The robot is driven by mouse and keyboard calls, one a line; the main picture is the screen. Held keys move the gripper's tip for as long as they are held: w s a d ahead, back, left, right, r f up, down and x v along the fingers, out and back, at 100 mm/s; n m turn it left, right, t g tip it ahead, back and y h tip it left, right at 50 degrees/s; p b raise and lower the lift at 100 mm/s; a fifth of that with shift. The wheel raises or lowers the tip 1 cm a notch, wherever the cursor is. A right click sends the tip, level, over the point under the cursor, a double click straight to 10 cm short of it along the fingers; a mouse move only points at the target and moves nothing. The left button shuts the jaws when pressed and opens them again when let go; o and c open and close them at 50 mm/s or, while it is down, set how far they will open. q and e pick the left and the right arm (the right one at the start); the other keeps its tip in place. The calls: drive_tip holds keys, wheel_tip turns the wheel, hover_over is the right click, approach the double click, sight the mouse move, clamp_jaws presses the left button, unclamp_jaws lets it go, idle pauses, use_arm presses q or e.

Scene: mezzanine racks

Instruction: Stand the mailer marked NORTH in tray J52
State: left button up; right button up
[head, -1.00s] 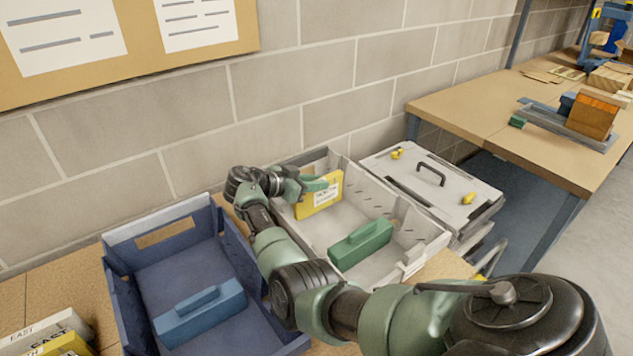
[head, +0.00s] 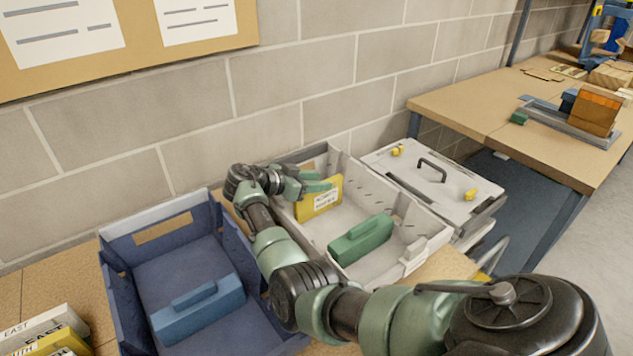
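A yellow mailer (head: 320,203) with a white label stands upright near the back left of the pale grey tray (head: 432,222). The label's print is too small to read for sure. My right gripper (head: 312,181) is at the mailer's top edge, its green fingers seeming spread apart, with the mailer just in front of and below them. Part of the mailer's top is hidden by the fingers. No tray marking J52 is legible. My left gripper is not in view.
A green block with a grip (head: 361,240) lies in the grey tray. A blue bin (head: 118,262) on the left holds a blue block (head: 198,310). Mailers, one marked EAST (head: 40,328), stand at the lower left. A lidded grey case (head: 400,175) is right of the tray.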

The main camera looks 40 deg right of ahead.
drive_tip(key=shift+r+p, duration=0.45)
drive_tip(key=shift+p, duration=0.1)
drive_tip(key=shift+r+p, duration=0.45)
drive_tip(key=shift+p, duration=0.2)
drive_tip(key=shift+w+a+f+b, duration=0.15)
drive_tip(key=shift+a+b, duration=0.4)
drive_tip(key=shift+a, duration=0.2)
drive_tip(key=b+v, duration=0.2)
drive_tip(key=v, duration=0.8)
drive_tip(key=shift+a+r, duration=0.2)
drive_tip(key=shift+r, duration=0.1)
